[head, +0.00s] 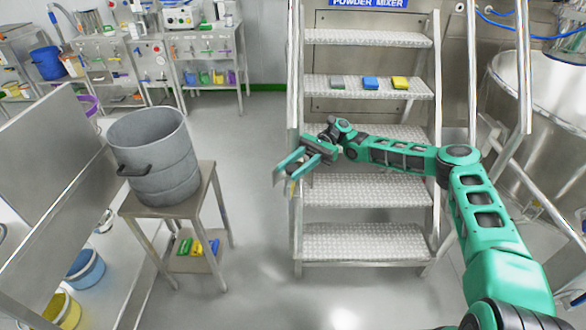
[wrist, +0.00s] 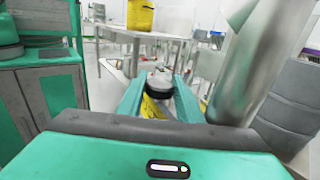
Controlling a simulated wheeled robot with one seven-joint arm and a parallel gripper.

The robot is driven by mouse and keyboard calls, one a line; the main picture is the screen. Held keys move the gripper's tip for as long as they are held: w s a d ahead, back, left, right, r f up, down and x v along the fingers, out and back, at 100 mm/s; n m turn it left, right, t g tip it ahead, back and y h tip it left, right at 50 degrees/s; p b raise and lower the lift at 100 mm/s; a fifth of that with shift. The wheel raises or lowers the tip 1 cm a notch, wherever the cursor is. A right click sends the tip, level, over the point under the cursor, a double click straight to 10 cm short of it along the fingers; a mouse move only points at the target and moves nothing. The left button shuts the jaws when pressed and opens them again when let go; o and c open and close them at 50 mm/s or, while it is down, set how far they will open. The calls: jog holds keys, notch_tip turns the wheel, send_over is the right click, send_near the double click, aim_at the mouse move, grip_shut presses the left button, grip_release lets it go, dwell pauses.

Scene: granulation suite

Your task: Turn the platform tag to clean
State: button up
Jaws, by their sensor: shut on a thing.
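My gripper (head: 287,171) is in front of the left rail of the metal steps (head: 366,190), at the height of the middle treads. In the wrist view its two green fingers (wrist: 159,96) are shut on a small dark round piece with a pale top. Yellow parts (wrist: 150,108) show beside and under this piece. I take it to be the platform tag (wrist: 160,88), hung at the rail, but the fingers hide much of it. No wording on it can be read, so I cannot tell which side shows.
A steel rail post (wrist: 250,65) stands close to the right of my fingers. A grey drum (head: 154,155) sits on a small stand (head: 190,199) to the left. Coloured blocks (head: 371,83) lie on an upper tread. The floor between stand and steps is clear.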

jog(key=o, duration=0.9)
jog(key=shift+w, duration=0.15)
jog(key=shift+o, duration=0.7)
jog(key=shift+m+t+y, duration=0.3)
